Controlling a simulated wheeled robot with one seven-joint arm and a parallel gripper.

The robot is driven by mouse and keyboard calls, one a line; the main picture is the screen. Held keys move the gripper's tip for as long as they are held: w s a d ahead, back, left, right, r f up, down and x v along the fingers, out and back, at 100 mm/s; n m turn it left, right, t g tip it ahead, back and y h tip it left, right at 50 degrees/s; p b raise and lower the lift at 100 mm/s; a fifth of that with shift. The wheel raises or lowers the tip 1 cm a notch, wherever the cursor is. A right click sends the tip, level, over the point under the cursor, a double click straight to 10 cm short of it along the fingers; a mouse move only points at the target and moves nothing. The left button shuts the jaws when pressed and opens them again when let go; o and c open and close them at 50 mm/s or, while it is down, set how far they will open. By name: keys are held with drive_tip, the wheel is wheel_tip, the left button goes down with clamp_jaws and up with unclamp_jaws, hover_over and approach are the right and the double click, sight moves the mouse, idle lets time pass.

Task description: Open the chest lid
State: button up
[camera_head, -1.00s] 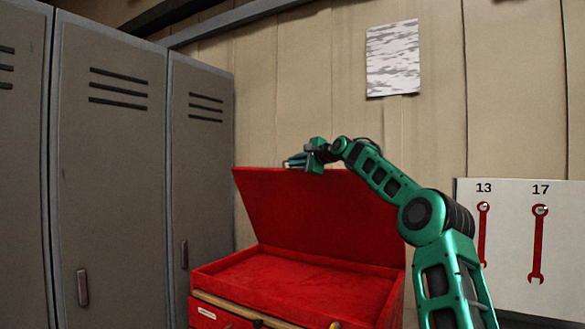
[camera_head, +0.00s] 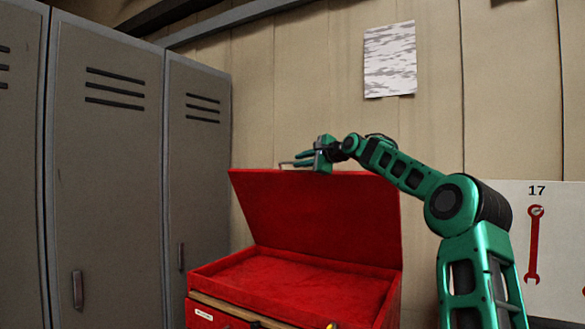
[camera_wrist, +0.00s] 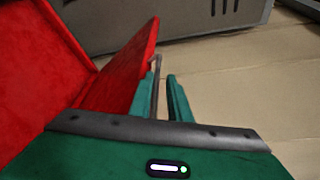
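The red chest (camera_head: 215,285) stands open in the head view, its hollow red inside showing. Its lid (camera_head: 320,220) is raised and leans back, hinged at the rear. My gripper (camera_head: 298,160) is at the lid's top edge, left of its middle. In the wrist view, the lid (camera_wrist: 125,75) is left of my gripper (camera_wrist: 161,80), whose two green fingers stand apart with a gap between them. A thin grey bar (camera_wrist: 156,72), seemingly the lid's handle, shows close beside the left finger; I cannot tell whether they touch.
Grey lockers (camera_head: 105,180) stand left of the chest. A beige panelled wall (camera_head: 290,110) is behind it, with a paper sheet (camera_head: 390,60) on it. A white tool board (camera_head: 550,250) hangs at the right. Open air lies above the lid.

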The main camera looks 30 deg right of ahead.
drive_tip(key=shift+v, duration=2.5)
drive_tip(key=shift+a, duration=0.1)
drive_tip(key=r+v, duration=0.1)
drive_tip(key=v, duration=1.3)
drive_tip(key=shift+a+r, duration=0.15)
drive_tip(key=shift+a, duration=0.15)
drive_tip(key=shift+s, duration=0.1)
